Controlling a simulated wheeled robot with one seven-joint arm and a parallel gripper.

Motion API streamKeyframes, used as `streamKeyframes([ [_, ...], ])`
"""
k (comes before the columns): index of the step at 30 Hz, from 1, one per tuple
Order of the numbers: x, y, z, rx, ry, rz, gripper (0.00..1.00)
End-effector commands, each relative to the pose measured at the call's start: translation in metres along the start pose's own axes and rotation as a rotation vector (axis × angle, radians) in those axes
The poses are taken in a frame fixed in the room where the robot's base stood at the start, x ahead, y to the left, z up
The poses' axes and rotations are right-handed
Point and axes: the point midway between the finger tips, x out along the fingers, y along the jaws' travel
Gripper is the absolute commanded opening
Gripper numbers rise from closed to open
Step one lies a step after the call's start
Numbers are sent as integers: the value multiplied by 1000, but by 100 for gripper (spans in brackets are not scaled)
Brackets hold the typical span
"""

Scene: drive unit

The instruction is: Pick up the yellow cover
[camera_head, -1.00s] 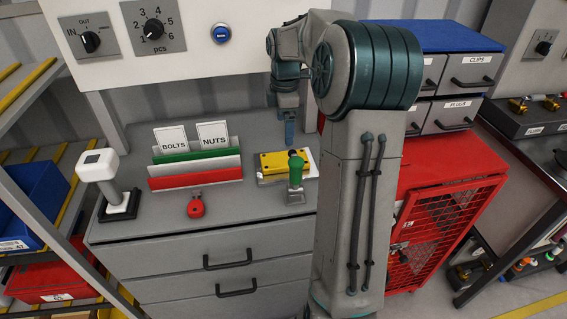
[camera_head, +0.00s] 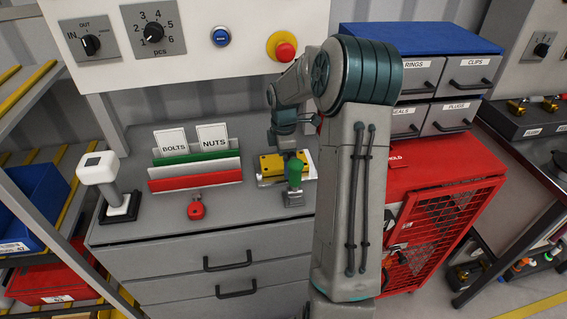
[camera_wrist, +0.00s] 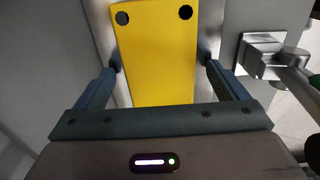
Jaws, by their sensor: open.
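The yellow cover (camera_head: 270,163) lies on a metal base on the grey cabinet top, partly hidden by my arm and a green-handled clamp. In the wrist view the cover (camera_wrist: 158,50) is a flat yellow plate with two dark round holes near its far end. My gripper (camera_wrist: 162,65) is open, with one blue-grey finger on each side of the cover and a gap to each edge. In the head view my gripper (camera_head: 286,150) is above the cover, its fingertips hard to make out. I cannot tell how far down the fingers reach.
A green-handled clamp (camera_head: 294,175) stands close at the cover's front right; its metal part (camera_wrist: 262,52) shows right of my gripper. A red-handled item (camera_head: 195,209), card holder (camera_head: 195,177) and white-topped post (camera_head: 98,168) stand farther left.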

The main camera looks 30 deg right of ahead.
Motion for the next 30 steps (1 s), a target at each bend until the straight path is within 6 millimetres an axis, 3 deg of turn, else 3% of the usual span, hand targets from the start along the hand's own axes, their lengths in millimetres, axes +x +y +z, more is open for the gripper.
streamKeyframes([
  [4, 0, 0, 0, 0, 0, 0, 93],
  [9, 0, 0, 0, 1, 0, 0, 45],
  [10, 0, 0, 0, 1, 0, 1, 39],
  [12, -1, 0, 0, 1, -1, 1, 35],
  [23, -9, 1, 0, 1, -1, 5, 35],
  [30, -45, 1, 1, 2, -2, 6, 35],
])
